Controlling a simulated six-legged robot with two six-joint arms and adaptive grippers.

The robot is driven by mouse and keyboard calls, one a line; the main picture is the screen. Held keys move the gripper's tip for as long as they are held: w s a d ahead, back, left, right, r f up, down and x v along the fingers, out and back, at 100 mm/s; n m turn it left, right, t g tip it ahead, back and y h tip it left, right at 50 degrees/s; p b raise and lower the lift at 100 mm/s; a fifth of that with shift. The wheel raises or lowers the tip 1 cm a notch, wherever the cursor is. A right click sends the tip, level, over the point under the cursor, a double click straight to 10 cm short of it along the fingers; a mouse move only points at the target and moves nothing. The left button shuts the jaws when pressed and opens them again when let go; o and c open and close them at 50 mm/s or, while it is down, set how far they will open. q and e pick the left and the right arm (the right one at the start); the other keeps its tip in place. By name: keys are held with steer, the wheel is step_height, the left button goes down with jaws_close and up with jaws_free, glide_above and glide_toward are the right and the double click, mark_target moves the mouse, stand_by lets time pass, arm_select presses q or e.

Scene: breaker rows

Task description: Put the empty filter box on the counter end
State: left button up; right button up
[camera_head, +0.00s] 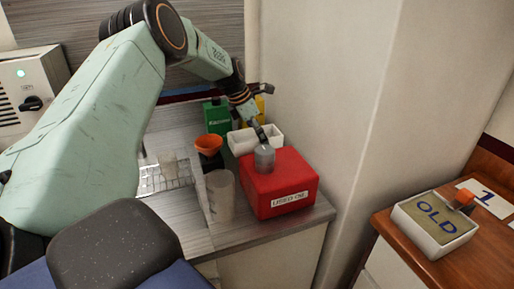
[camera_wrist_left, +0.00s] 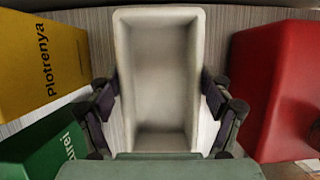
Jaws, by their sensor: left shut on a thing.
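The empty white filter box (camera_head: 268,135) is at the back of the grey counter (camera_head: 234,236), behind the red USED OIL can (camera_head: 285,178). In the left wrist view the box (camera_wrist_left: 158,50) shows its bare inside, between my two fingers. My left gripper (camera_head: 259,131) reaches down at the box and is shut on it; the wrist view shows a finger (camera_wrist_left: 160,108) on each side. I cannot tell whether the box touches the counter or is slightly raised. My right gripper is not in view.
Close around the box stand a green carton (camera_head: 216,115), a yellow carton (camera_wrist_left: 45,65) and the red can. An orange funnel (camera_head: 209,144) and a grey beaker (camera_head: 220,194) are nearer. A wall stands right. A box marked OLD (camera_head: 433,222) sits on the wooden table (camera_head: 480,255).

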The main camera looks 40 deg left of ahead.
arm_select(q)
steer(key=shift+w+f, duration=0.1)
steer(key=shift+f, duration=0.35)
step_height(320, 180, down, 3)
steer(key=shift+r+b, duration=0.1)
steer(key=shift+b, duration=0.35)
steer(key=shift+f, duration=0.2)
steer(key=o, duration=1.3)
